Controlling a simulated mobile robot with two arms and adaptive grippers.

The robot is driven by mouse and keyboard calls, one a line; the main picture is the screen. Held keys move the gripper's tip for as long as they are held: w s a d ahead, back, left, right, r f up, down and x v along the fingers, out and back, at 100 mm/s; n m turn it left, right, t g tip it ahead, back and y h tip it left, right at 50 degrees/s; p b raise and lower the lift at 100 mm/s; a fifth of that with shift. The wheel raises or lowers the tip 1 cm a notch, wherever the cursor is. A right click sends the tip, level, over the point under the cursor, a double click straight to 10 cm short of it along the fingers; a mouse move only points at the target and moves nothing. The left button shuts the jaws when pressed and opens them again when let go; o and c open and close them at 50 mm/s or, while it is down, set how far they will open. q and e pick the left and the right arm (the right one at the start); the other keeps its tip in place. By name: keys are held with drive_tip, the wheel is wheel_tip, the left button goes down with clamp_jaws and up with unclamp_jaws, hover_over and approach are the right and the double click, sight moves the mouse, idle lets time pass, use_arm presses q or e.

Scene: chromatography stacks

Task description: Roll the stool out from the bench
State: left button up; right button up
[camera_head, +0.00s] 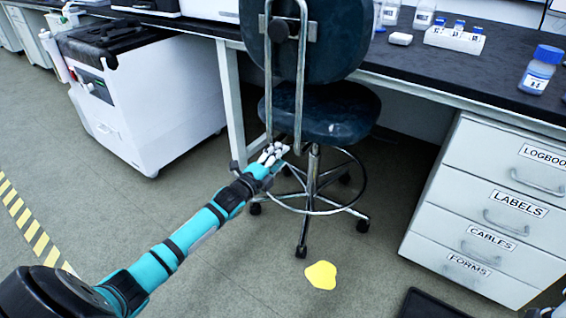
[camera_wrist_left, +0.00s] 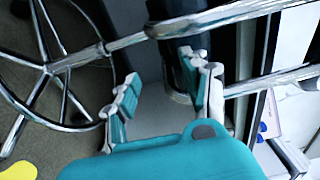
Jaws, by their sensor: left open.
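The stool (camera_head: 320,112) has a dark blue seat and backrest, a chrome back frame, a foot ring and a wheeled base. It stands upright at the bench (camera_head: 400,62), in the knee space left of the drawers. My left gripper (camera_head: 272,153) is open, just left of the stool's column and near the lower end of the back frame. In the left wrist view the open fingers (camera_wrist_left: 165,92) have chrome tubing (camera_wrist_left: 225,15) and a dark part beyond them; contact cannot be told. The foot ring and base (camera_wrist_left: 45,70) show at left there. My right gripper is out of view.
A white drawer cabinet (camera_head: 480,215) stands right of the stool and a white machine (camera_head: 140,100) stands left. A flat yellow patch (camera_head: 320,275) lies on the floor before the stool, with a dark mat (camera_head: 430,304) to its right. The floor is otherwise mostly clear. Bottles stand on the bench.

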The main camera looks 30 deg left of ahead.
use_arm(q)
drive_tip(key=shift+w+d+b, duration=0.15)
drive_tip(key=shift+w+b, duration=0.45)
drive_tip(key=shift+w, duration=1.15)
clamp_jaws()
drive_tip(key=shift+f, duration=0.1)
